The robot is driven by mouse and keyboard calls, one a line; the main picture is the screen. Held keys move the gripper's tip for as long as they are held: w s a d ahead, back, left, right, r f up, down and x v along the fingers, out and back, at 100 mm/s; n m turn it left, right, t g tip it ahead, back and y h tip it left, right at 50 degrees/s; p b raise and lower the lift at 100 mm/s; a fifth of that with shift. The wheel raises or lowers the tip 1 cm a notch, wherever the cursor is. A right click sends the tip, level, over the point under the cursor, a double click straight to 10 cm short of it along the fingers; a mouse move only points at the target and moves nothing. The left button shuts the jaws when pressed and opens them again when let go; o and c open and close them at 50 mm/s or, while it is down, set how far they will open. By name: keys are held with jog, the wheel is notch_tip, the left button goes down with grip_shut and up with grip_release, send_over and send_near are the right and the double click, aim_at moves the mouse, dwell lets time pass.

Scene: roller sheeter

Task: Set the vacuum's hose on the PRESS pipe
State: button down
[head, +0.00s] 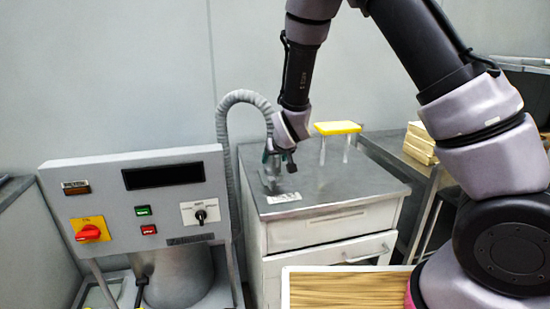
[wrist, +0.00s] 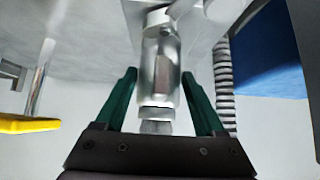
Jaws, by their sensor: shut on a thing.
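My gripper (head: 279,158) points down over the left part of the grey cabinet top. In the wrist view its green fingers (wrist: 160,100) are shut on the shiny metal hose end (wrist: 160,75). The ribbed grey hose (head: 240,98) rises beside the machine, arches over and comes down at my gripper; part of it also shows in the wrist view (wrist: 224,85). A metal pipe fitting (head: 269,180) stands on the cabinet below my gripper, partly hidden. I cannot tell whether the hose end is seated on it. A small label (head: 284,198) lies in front, unreadable.
The grey control machine (head: 120,215) with a red knob stands at the left. The cabinet (head: 330,235) has drawers. A yellow-topped stand (head: 338,128) is on its back right. A wooden-topped surface (head: 345,287) is in front. The cabinet top's right part is clear.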

dwell(0.3)
grip_release()
jog(key=v, duration=1)
jog(key=shift+s+r, duration=0.2)
jog(key=shift+s, duration=0.1)
jog(key=shift+d, duration=0.15)
jog(key=s+d+r+m+g+y, duration=0.1)
jog(key=s+d+r+m, duration=0.1)
jog(key=d+r, duration=0.5)
jog(key=s+d+r+m+g+y, duration=0.1)
jog(key=s+d+r+m, duration=0.15)
jog(key=d+r, duration=0.45)
jog(key=s+d+r+m+h, duration=0.1)
jog(key=s+d+r, duration=0.3)
jog(key=s, duration=0.3)
jog(key=s+d+r+m+h, duration=0.1)
jog(key=s+d+r+m, duration=0.1)
jog(key=s+d, duration=0.5)
jog(key=shift+s+r+t, duration=0.3)
jog(key=shift+r, duration=0.6)
